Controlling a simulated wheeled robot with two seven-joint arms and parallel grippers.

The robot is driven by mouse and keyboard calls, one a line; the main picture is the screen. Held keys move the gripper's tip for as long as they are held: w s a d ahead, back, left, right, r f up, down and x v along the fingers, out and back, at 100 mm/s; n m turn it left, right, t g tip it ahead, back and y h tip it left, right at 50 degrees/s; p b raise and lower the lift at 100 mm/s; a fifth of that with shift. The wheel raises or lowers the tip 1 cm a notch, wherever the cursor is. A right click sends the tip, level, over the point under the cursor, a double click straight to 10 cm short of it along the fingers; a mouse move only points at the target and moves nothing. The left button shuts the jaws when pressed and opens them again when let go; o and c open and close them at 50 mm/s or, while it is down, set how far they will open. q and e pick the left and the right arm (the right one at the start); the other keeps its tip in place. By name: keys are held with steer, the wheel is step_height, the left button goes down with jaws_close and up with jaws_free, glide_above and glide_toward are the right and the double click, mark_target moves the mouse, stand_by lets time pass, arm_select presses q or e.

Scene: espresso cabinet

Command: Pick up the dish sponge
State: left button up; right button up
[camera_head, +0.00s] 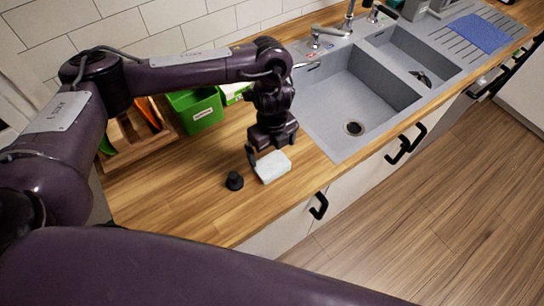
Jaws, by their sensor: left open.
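The dish sponge (273,168) is a pale, whitish block lying on the wooden counter, left of the sink. My left gripper (271,158) points down right at the sponge, with one finger at its left side and the other near its back right. The jaws are open. I cannot tell whether the fingers touch the sponge. My right gripper does not show in the view.
A small black knob-shaped object (234,181) stands on the counter just left of the sponge. A green bin (196,112) and a wooden rack (137,140) stand behind. The grey sink (377,92) lies to the right. The counter's front edge is close by.

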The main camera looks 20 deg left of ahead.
mark_target(272, 164)
arm_select(q)
steer(key=shift+s+d+f, duration=0.1)
steer(key=shift+s+f, duration=0.25)
steer(key=shift+f, duration=0.25)
steer(key=shift+s+d+f, duration=0.1)
steer(key=shift+s+f, duration=0.25)
steer(key=shift+f, duration=0.2)
steer(key=f+p, duration=0.1)
steer(key=f, duration=0.1)
steer(key=shift+w+a+f+p, duration=0.15)
steer(key=shift+w+f+p, duration=0.15)
steer(key=shift+p, duration=0.05)
steer(key=shift+f, duration=0.6)
steer(key=shift+s, duration=0.1)
steer(key=shift+c, duration=0.8)
steer(key=c, duration=0.6)
steer(key=shift+c, duration=0.2)
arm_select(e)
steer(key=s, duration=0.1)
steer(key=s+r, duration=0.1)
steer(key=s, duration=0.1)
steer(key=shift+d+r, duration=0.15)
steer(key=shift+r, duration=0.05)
